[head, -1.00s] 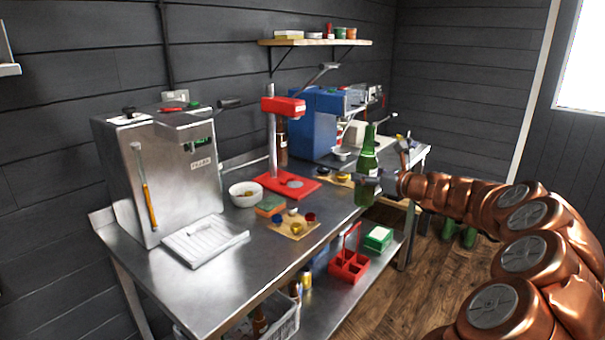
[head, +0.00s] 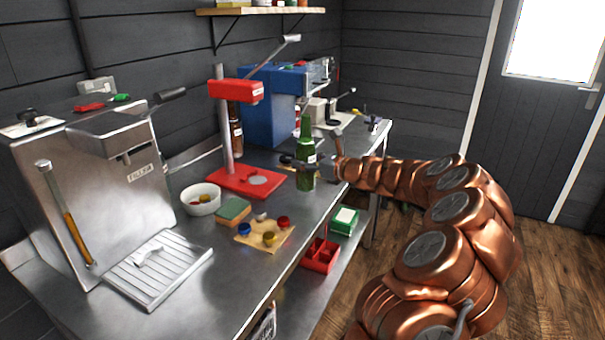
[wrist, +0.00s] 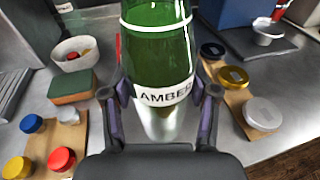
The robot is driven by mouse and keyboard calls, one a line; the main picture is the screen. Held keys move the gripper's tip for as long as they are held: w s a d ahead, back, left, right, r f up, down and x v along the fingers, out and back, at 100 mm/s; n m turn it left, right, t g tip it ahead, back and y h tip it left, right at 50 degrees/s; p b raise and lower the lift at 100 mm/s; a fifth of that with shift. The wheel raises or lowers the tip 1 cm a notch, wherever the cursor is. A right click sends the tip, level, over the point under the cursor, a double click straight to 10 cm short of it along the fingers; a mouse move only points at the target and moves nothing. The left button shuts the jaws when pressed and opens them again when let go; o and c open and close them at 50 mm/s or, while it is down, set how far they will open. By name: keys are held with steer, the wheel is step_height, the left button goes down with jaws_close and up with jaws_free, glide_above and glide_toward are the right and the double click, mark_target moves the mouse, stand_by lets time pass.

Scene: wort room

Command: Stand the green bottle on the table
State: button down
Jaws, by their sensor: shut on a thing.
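The green bottle (head: 306,178) is upright over the right part of the steel table (head: 222,280), near its front edge. In the wrist view the bottle (wrist: 158,50) fills the upper middle and carries an "AMBER" label. My gripper (head: 314,165) comes from the right and is shut on the bottle. In the wrist view the gripper (wrist: 160,96) has one finger on each side of the bottle. Whether the bottle's base touches the table cannot be told.
A red press (head: 237,92) and a blue machine (head: 268,110) stand behind the bottle. A white bowl (head: 201,199), a sponge (head: 233,210) and a board with coloured caps (head: 257,243) lie to the left. A second board with caps (wrist: 235,77) is close right in the wrist view. Bare steel lies in front.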

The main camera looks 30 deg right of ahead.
mark_target(313, 176)
steer(key=shift+f, duration=2.15)
steer(key=shift+f, duration=0.1)
steer(key=shift+c, duration=1.5)
jaws_free()
steer(key=shift+s, duration=0.15)
steer(key=b+v, duration=0.1)
steer(key=v, duration=1.1)
